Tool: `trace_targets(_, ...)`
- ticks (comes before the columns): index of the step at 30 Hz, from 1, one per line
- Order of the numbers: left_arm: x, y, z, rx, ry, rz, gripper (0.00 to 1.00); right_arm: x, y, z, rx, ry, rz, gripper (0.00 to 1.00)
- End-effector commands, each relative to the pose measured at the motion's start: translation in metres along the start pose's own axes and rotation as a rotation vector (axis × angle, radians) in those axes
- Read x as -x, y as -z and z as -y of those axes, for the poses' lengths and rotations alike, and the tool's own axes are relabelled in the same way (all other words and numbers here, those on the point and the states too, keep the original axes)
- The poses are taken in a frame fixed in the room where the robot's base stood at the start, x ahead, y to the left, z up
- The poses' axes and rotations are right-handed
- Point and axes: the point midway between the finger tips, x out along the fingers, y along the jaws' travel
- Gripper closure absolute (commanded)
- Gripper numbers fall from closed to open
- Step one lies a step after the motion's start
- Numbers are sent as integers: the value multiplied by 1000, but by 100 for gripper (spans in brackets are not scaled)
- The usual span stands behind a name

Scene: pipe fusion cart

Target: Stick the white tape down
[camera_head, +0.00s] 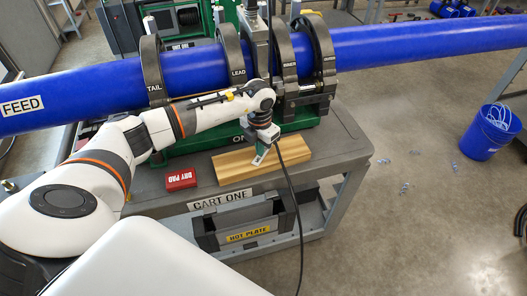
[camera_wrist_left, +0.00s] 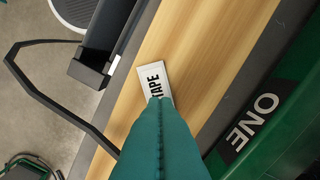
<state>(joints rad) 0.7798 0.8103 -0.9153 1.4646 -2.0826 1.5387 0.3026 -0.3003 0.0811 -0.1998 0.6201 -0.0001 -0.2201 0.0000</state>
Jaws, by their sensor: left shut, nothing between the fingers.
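The white tape (camera_wrist_left: 155,79), a short strip with black lettering TAPE, lies on the light wooden board (camera_wrist_left: 205,30) in the left wrist view. My left gripper (camera_head: 258,159) points down at the right part of the board (camera_head: 232,172) in the head view. Its teal fingers (camera_wrist_left: 160,112) are shut with nothing between them, and their tips overlap the lower end of the tape in the wrist view. I cannot tell whether they press on it. The tape is not clearly visible in the head view. My right gripper is not in view.
A red DRY PAD (camera_head: 180,179) lies left of the board on the grey cart. The blue pipe (camera_head: 100,87) runs through dark clamp rings (camera_head: 152,72) behind. A black cable (camera_head: 291,205) hangs by the gripper. A HOT PLATE bin (camera_head: 215,239) sits below; a blue bucket (camera_head: 487,135) stands right.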

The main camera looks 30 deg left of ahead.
Motion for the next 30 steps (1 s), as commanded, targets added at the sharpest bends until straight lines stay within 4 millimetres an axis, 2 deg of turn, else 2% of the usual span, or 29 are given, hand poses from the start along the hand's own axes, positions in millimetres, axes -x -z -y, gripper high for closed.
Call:
trace_targets(23, -17, 0, 0, 0, 0, 1, 100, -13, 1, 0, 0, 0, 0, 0)
trace_targets(30, -16, 0, 0, 0, 0, 1, 100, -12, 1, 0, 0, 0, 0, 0)
